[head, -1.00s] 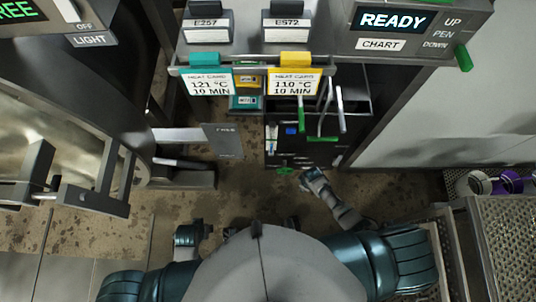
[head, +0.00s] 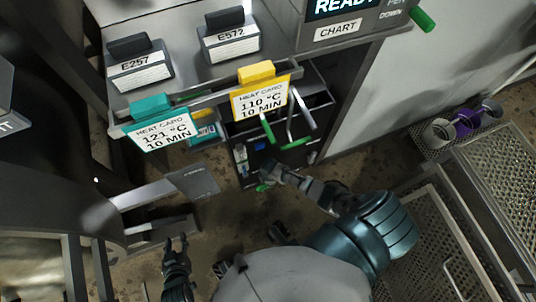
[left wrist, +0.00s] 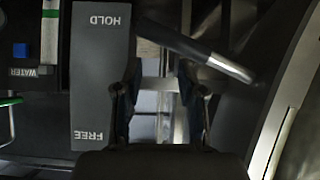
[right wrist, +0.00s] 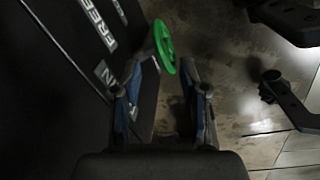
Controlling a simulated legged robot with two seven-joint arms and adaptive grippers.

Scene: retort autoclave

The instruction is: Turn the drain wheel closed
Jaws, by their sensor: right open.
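The green drain wheel (right wrist: 164,46) shows nearly edge-on in the right wrist view, beside the dark panel with partly hidden lettering. It also shows in the head view (head: 263,187), low on the dark cabinet front. My right gripper (right wrist: 163,68) is open, its fingertips on either side of the wheel's near edge in the picture. I cannot tell whether they touch it. My left gripper (head: 176,241) is open and empty. In the left wrist view its fingers (left wrist: 158,75) stand apart in front of the HOLD/FREE plate and a lever.
A grey HOLD/FREE plate (left wrist: 98,80) and dark lever (left wrist: 195,48) are close to my left gripper. Heat cards (head: 160,133) hang on a rail above. Green-handled levers (head: 296,144) stand over the drain area. Perforated metal trays (head: 485,215) are at right.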

